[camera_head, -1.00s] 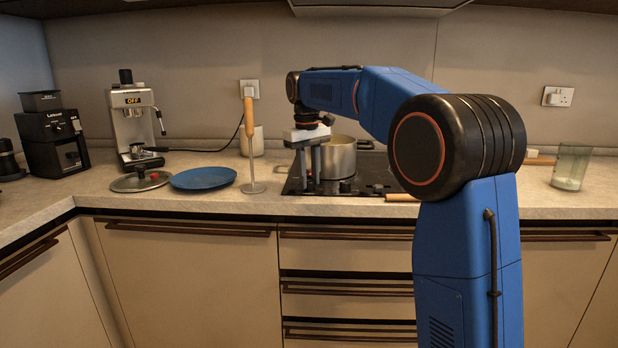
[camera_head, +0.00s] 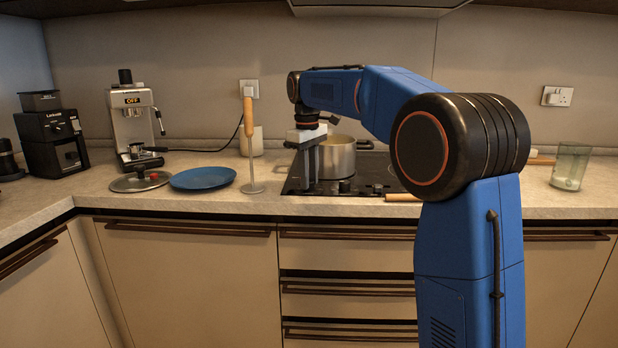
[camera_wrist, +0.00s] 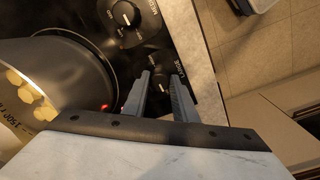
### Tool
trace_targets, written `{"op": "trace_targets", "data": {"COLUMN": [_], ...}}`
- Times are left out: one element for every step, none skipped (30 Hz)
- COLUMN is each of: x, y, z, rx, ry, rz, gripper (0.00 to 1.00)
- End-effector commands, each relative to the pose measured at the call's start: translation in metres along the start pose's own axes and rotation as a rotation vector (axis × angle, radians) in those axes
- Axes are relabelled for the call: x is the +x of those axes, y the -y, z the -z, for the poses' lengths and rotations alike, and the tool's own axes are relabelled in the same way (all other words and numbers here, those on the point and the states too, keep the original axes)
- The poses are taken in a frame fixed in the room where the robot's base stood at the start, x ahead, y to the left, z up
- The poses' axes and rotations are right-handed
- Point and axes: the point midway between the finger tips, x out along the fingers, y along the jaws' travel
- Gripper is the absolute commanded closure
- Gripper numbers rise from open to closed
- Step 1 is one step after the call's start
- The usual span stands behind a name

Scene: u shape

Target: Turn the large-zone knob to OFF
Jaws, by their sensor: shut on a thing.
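My gripper (camera_head: 306,182) points down at the front left part of the black cooktop (camera_head: 289,189). In the wrist view its two fingers (camera_wrist: 161,80) are at a dark control knob (camera_wrist: 155,58) near the cooktop's front edge and are shut on it. The fingers and shadow hide much of this knob, so its pointer cannot be read. Another round knob (camera_wrist: 126,13) with a pale pointer mark and a printed ring stands apart from the fingers. A small red glow (camera_wrist: 122,108) shows beside the near finger.
A steel pot (camera_head: 340,158) stands on the cooktop close to my gripper; in the wrist view yellowish pieces (camera_wrist: 22,95) show in it. An upright wooden-handled tool (camera_head: 249,135), a blue plate (camera_head: 203,178) and a lid (camera_head: 140,181) are to the left. A glass (camera_head: 570,167) stands far right.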

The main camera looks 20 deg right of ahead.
Motion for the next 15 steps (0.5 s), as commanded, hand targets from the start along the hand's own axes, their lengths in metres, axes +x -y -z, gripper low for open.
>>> {"op": "trace_targets", "data": {"x": [-0.0008, -0.0008, -0.0007, -0.0007, -0.0007, -0.0007, -0.0007, -0.0006, -0.0005, -0.0005, -0.0004, -0.0004, -0.0003, -0.0004, -0.0010], "y": [-0.0005, -0.0005, -0.0005, -0.0005, -0.0005, -0.0004, -0.0004, -0.0004, -0.0003, -0.0003, -0.0003, -0.0002, -0.0002, -0.0002, -0.0002], "z": [0.0001, 0.0001, 0.0002, 0.0002, 0.0002, 0.0001, 0.0001, 0.0001, 0.0001, 0.0001, 0.0001, 0.0001, 0.0001, 0.0001, 0.0002], "rx": [0.001, 0.001, 0.001, 0.001, 0.001, 0.001, 0.001, 0.001, 0.001, 0.001, 0.001, 0.001, 0.001, 0.001, 0.001], "ry": [-0.002, -0.002, -0.002, -0.002, -0.002, -0.002, -0.002, -0.001, -0.001, -0.001, -0.001, -0.001, -0.001, -0.001, -0.001], "rz": [-0.002, -0.002, -0.002, -0.002, -0.002, -0.002, -0.001, -0.001, -0.001, -0.001, -0.001, -0.001, -0.001, -0.001, -0.001], "gripper": [0.97, 0.97, 0.97, 0.70, 0.63, 0.56, 0.56, 0.56, 0.56, 0.56, 0.56, 0.56, 0.56, 0.56, 0.56]}}
